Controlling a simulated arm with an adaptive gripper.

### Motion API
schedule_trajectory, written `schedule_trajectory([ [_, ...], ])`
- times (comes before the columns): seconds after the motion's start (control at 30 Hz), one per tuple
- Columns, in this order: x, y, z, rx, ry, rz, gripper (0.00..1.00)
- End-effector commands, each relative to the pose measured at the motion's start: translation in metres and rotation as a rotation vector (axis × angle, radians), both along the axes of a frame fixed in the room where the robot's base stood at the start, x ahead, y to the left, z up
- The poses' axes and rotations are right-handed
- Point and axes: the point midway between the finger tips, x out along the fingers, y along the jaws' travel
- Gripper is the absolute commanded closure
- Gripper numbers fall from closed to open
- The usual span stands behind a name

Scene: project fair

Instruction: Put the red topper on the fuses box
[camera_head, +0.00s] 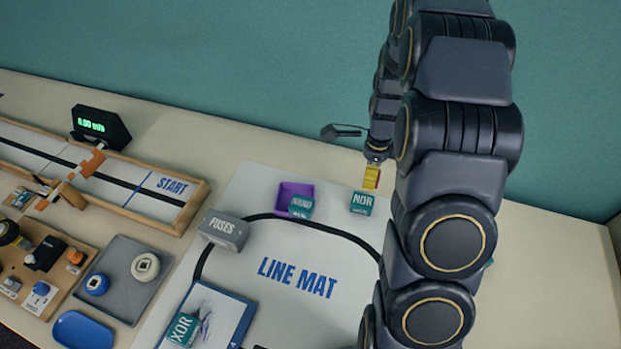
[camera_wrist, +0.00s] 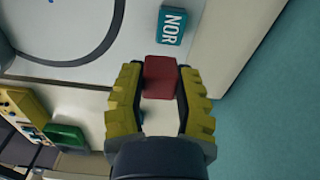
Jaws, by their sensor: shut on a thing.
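The red topper (camera_wrist: 160,78) is a small red block between the yellow fingers of my gripper (camera_wrist: 159,72) in the wrist view. My gripper is shut on it. In the head view my gripper (camera_head: 371,178) is over the far part of the line mat, near the teal NOR block (camera_head: 362,203), and the topper cannot be made out there. The fuses box (camera_head: 223,233) is a grey box labelled FUSES on the left part of the mat, well left of my gripper. The fuses box is not seen in the wrist view.
The white line mat (camera_head: 325,245) carries a black line. A purple tray (camera_head: 286,191) with a teal block (camera_head: 301,207) stands between the fuses box and the NOR block. A teal XOR block (camera_head: 182,328) lies nearer. The wooden START track (camera_head: 190,205) is at left.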

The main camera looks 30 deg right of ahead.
Motion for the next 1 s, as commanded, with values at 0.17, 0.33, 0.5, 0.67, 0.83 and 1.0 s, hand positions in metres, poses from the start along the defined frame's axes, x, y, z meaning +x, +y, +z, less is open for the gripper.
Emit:
schedule_trajectory([
  [0.17, 0.000, 0.002, 0.001, 0.000, 0.000, 0.008, 0.90],
  [0.33, 0.009, 0.035, 0.008, 0.001, -0.001, 0.150, 0.90],
  [0.5, 0.015, 0.108, 0.023, 0.000, -0.002, 0.490, 0.90],
  [0.67, 0.003, 0.182, 0.037, 0.002, -0.001, 0.855, 0.90],
  [0.83, -0.022, 0.241, 0.048, 0.003, 0.002, 1.192, 0.90],
  [1.0, -0.044, 0.273, 0.054, 0.002, 0.002, 1.412, 0.90],
])
